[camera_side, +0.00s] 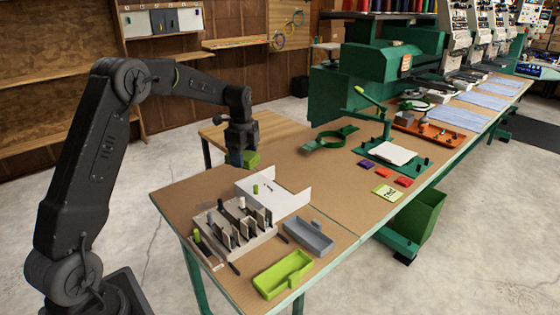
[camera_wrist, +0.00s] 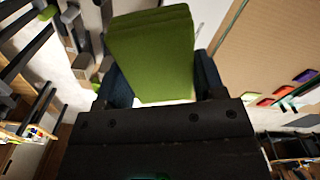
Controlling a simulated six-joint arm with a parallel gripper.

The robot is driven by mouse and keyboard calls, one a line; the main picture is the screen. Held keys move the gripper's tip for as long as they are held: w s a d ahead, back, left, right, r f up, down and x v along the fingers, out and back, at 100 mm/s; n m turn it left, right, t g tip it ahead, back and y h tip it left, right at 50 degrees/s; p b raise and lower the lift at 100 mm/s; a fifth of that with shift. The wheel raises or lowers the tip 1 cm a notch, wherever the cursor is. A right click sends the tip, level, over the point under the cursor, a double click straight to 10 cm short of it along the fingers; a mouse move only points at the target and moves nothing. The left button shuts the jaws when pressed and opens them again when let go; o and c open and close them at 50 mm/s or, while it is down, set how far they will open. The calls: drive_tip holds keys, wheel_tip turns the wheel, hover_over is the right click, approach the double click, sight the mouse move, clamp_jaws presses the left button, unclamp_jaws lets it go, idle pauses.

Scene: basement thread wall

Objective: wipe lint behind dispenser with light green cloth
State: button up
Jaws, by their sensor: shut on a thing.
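My gripper (camera_side: 241,150) is shut on the light green cloth (camera_side: 248,160), a folded block, above the back edge of the table. In the wrist view the cloth (camera_wrist: 152,55) fills the space between my two dark fingers (camera_wrist: 160,85). The dispenser is probably the white angled piece (camera_side: 285,192) on the brown table, in front of and below my gripper; I cannot be sure. A small green cylinder (camera_side: 255,189) stands at it. The lint cannot be made out in either view.
A rack with upright dividers (camera_side: 235,228) stands near the table's left end. A grey tray (camera_side: 308,238) and a lime tray (camera_side: 283,275) lie in front. Bare table (camera_side: 330,190) lies between.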

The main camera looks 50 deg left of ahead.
sight(214, 203)
drive_tip(key=s+a+n, duration=0.5)
drive_tip(key=s+a, duration=0.4)
drive_tip(key=s, duration=0.5)
drive_tip(key=shift+a+f, duration=0.1)
drive_tip(key=shift+f, duration=7.45)
drive_tip(key=shift+w+f, duration=0.45)
drive_tip(key=shift+f, duration=0.25)
drive_tip(key=shift+w, duration=3.05)
drive_tip(key=shift+s+r, duration=0.1)
drive_tip(key=shift+s, duration=3.45)
wheel_tip(214, 203, up, 8)
drive_tip(key=shift+w, duration=0.1)
